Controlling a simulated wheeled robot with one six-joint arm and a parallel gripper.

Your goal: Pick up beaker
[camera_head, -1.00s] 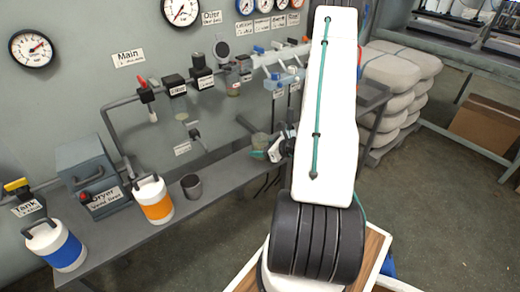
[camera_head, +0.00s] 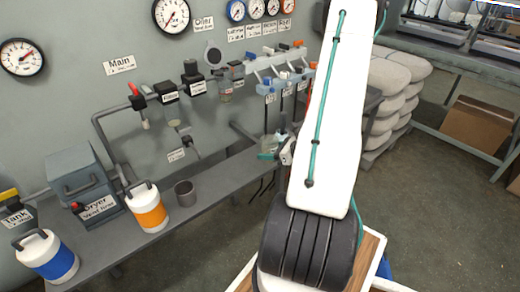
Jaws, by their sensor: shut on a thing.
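My gripper (camera_head: 274,153), with teal fingers, is small in view beyond my white arm, near the right end of the grey bench. It is shut on a small, clear, glass-like beaker (camera_head: 270,142). The beaker looks roughly upright. My arm's end hides part of the gripper, and I cannot tell how far the beaker is above the bench.
The long grey bench (camera_head: 225,180) holds a dark grey cup (camera_head: 185,193), an orange-banded canister (camera_head: 147,208) and a dryer box (camera_head: 88,187). A blue-banded canister (camera_head: 47,257) is at the far left. Valves and pipes (camera_head: 168,92) line the wall. Stacked sacks (camera_head: 395,85) stand right.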

